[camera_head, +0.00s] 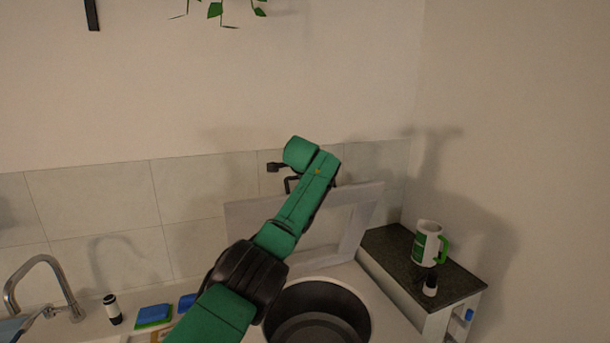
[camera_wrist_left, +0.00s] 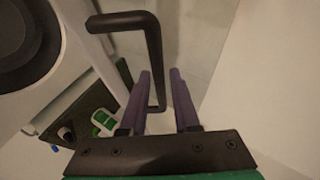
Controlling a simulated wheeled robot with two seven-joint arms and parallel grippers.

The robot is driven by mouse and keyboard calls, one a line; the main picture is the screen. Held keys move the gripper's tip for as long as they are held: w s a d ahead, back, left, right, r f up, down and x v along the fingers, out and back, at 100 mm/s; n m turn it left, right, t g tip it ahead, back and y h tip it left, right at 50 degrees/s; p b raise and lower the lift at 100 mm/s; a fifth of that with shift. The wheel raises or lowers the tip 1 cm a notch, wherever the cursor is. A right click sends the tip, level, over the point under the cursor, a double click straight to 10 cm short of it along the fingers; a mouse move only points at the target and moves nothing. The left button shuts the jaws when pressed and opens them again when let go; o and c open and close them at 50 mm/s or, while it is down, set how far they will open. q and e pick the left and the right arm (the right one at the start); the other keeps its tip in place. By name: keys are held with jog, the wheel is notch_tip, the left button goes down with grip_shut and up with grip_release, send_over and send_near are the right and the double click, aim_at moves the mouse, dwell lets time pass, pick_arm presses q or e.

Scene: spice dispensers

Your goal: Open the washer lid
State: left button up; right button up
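The washer lid (camera_head: 360,218) is a pale panel standing raised at the back, against the tiled wall. The washer's dark round drum (camera_head: 345,296) is exposed below it. In the left wrist view a black bar handle (camera_wrist_left: 153,50) reaches in between the two purple fingers. My left gripper (camera_wrist_left: 160,76) is open, with one finger on each side of the bar; I see gaps and no clear grip. In the head view my green left arm crosses in front of the drum and lid and hides most of the gripper. My right gripper is not in view.
A dark-topped cabinet (camera_head: 387,245) at the right holds a green and white mug (camera_head: 427,243) and a small dispenser (camera_head: 430,287). A faucet (camera_head: 42,262), another dispenser (camera_head: 113,309) and a sponge (camera_head: 154,315) are at the left. Walls close the back and right.

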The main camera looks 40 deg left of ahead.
pick_arm(q)
jog(key=b+v, duration=0.8)
jog(key=v, duration=0.5)
jog(key=shift+s+b, duration=0.15)
jog(key=shift+b, duration=0.25)
jog(key=shift+a, duration=0.2)
